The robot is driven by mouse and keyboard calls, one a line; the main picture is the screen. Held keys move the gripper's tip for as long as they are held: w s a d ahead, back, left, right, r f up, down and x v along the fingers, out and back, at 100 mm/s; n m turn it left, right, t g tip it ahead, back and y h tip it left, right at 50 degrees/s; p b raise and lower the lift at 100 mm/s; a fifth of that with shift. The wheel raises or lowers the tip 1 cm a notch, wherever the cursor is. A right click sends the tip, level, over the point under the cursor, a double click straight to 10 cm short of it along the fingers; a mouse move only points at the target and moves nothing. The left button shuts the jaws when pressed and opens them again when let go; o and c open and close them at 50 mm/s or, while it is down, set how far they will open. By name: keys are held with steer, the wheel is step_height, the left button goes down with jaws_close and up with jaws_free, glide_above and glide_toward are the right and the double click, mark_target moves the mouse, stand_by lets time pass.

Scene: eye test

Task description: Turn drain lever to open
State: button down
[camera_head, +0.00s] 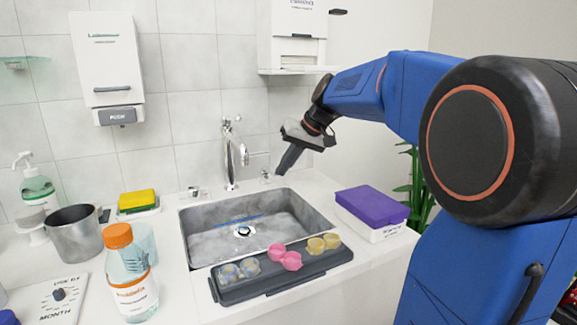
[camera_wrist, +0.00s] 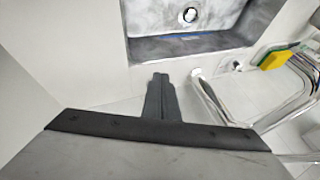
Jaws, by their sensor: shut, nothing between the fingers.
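The sink basin (camera_head: 190,232) is grey metal with water and a round drain (camera_head: 242,231) in its floor. The drain also shows in the wrist view (camera_wrist: 190,14). A small chrome fitting (camera_head: 265,176), perhaps the drain lever, stands on the counter behind the basin's right back corner. My gripper (camera_head: 281,172) is shut and empty, pointing down just right of this fitting; I cannot tell if they touch. In the wrist view my dark closed fingers (camera_wrist: 159,80) are left of a round chrome piece (camera_wrist: 195,72). The lever's position is unclear.
A chrome faucet (camera_head: 232,160) rises behind the basin. A dark tray (camera_head: 285,276) with coloured cups lies along the front edge. A purple-lidded box (camera_head: 372,205) is at right. A bottle (camera_head: 130,280), a metal pot (camera_head: 75,232) and a sponge (camera_head: 138,198) are at left.

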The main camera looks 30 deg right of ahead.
steer(key=shift+s+a+m+t+h, duration=0.1)
steer(key=shift+a+m+t+h, duration=0.3)
steer(key=shift+a+m, duration=0.6)
steer(key=shift+w+a, duration=0.15)
steer(key=shift+a, duration=0.7)
steer(key=shift+w+a, duration=0.1)
steer(key=shift+a, duration=0.7)
